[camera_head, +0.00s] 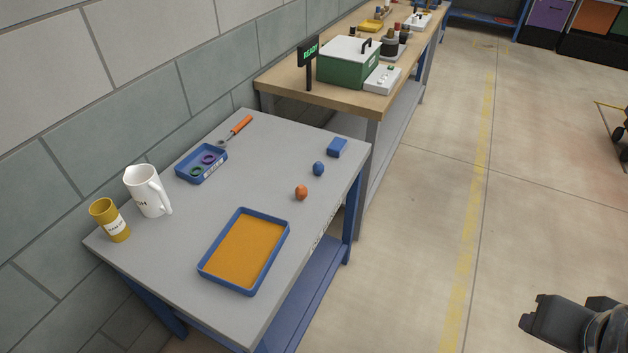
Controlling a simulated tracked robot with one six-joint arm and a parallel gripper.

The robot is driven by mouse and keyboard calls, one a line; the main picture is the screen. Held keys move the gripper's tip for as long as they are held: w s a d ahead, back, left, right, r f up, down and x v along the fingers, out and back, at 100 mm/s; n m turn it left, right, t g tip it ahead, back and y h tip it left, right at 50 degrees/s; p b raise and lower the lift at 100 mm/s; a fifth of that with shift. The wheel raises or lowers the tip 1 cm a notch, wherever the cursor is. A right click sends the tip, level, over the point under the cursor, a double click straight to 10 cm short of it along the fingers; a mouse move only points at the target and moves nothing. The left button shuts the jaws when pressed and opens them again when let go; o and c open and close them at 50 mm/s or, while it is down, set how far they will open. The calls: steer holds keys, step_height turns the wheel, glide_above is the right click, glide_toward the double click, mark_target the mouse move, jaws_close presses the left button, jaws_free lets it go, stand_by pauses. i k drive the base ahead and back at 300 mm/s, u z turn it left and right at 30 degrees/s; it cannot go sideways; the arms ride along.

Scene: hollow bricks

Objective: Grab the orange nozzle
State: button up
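A small rounded orange piece (301,192), which looks like the orange nozzle, stands on the grey table (190,262) near its right edge. A similar small blue piece (318,169) stands just behind it. My gripper (534,314) is dark grey, at the bottom right corner, over the floor and well apart from the table. It is partly cut off by the frame, and I cannot tell whether its fingers are open or shut. Nothing visible is held in it.
A blue tray with an orange floor (284,226) lies at the table's front. A small blue tray with rings (181,166), an orange-handled tool (241,125), a white jug (147,191), a yellow cup (109,221) and a blue block (337,148) stand around.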

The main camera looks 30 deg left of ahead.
mark_target(301, 192)
steer(key=i, duration=2.35)
steer(key=u, duration=2.95)
